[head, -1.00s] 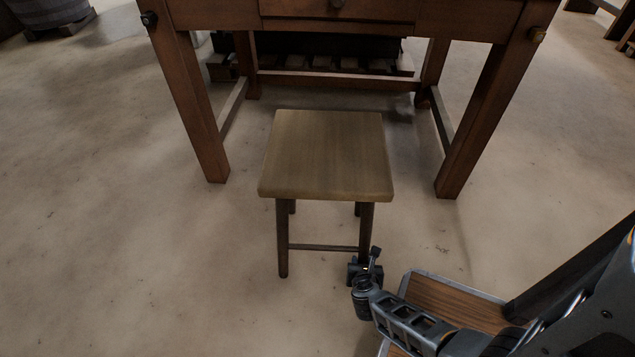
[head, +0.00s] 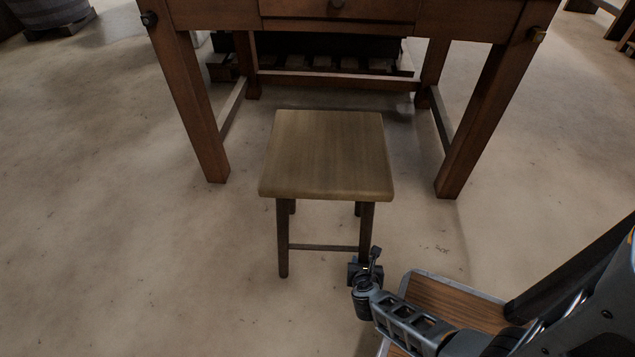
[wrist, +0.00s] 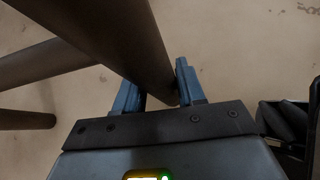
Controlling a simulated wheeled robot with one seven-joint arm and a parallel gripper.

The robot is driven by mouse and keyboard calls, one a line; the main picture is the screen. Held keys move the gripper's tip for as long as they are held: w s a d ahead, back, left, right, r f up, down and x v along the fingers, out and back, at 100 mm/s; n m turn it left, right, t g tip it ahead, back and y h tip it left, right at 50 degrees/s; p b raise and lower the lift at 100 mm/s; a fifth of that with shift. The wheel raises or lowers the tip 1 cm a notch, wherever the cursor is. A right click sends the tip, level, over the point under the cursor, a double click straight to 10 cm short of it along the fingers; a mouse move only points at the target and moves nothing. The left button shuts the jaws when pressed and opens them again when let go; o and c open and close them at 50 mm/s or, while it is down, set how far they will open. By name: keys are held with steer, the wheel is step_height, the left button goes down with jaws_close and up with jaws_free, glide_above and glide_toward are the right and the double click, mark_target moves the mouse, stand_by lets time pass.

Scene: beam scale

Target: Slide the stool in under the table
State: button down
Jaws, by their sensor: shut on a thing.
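The stool (head: 327,155) has a square wooden seat and dark legs. It stands upright on the floor in front of the table (head: 337,20), between the table's two front legs, with its seat short of the table's front edge. My gripper (head: 370,262) is low at the stool's front right leg (head: 366,225). In the wrist view the fingers (wrist: 157,88) sit on either side of that dark leg (wrist: 130,40) and are shut on it. The lower end of the leg is hidden behind my gripper.
The table's front left leg (head: 196,115) and front right leg (head: 480,120) leave clear floor on both sides of the stool. A rear crossbar (head: 335,82) and a dark slatted thing (head: 320,63) are farther back.

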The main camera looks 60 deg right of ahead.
steer(key=shift+w+d+b, duration=0.25)
steer(key=shift+w+d, duration=0.65)
steer(key=shift+d, duration=1.65)
steer(key=shift+w+d+b, duration=0.3)
steer(key=shift+w+d, duration=0.55)
steer(key=shift+d, duration=1.65)
steer(key=shift+w+d+b, duration=0.25)
steer(key=shift+w+d, duration=0.65)
steer(key=shift+d, duration=1.65)
steer(key=shift+w+d, duration=0.1)
steer(key=shift+d, duration=0.1)
